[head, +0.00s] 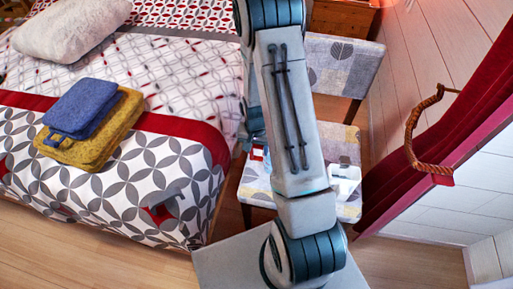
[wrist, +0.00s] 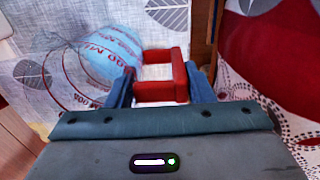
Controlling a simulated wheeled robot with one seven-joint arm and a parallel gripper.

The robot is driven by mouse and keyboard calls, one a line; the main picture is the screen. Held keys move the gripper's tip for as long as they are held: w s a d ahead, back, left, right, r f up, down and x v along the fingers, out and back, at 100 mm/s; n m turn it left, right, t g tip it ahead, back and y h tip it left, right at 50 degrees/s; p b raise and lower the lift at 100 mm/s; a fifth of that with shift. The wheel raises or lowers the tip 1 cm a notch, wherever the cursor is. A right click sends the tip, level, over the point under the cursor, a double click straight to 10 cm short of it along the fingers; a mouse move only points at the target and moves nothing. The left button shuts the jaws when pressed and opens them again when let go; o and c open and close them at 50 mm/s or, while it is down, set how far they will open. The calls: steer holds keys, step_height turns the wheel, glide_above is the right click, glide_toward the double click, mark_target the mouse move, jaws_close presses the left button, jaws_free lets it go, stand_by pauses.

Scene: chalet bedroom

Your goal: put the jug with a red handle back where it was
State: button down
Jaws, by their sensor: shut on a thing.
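The jug (wrist: 100,62) is in the upper left of the wrist view, clear to pale blue with red measuring marks. Its red handle (wrist: 178,55) stands out to the right, between the two blue fingers of my gripper (wrist: 163,88). The gripper is shut on the handle. Leaf-patterned fabric lies behind the jug; I cannot tell whether the jug touches it. In the head view my arm hides most of the gripper and jug. A small red and white patch shows left of the arm over the chair (head: 345,62), but I cannot tell what it is.
A bed (head: 165,160) with a patterned cover fills the left, with blue and yellow folded towels (head: 85,120) and a pillow (head: 72,28) on it. A red curtain (head: 440,125) and rope tieback (head: 412,130) hang at the right wall. Wooden floor (head: 410,262) is clear at lower right.

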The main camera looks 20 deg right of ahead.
steer(key=c, duration=0.7)
jaws_free()
steer(key=shift+f, duration=0.15)
step_height(320, 180, up, 13)
steer(key=p, duration=0.2)
steer(key=shift+s+a+r+n+t+y, duration=0.1)
steer(key=shift+s+a+r+n+t, duration=0.25)
steer(key=shift+s+a+r+n, duration=1.65)
steer(key=shift+s+a+r+n+t+y, duration=0.15)
steer(key=shift+s+r+t, duration=0.25)
steer(key=shift+s+r, duration=3.4)
steer(key=shift+s+a+r+n+t+y, duration=0.1)
steer(key=shift+s+a+r+n+t, duration=0.25)
steer(key=shift+s+a+r+n, duration=1.7)
steer(key=d+r+m, duration=0.1)
steer(key=d+r, duration=0.1)
steer(key=r, duration=0.1)
steer(key=shift+r+m, duration=0.1)
steer(key=shift+m, duration=0.3)
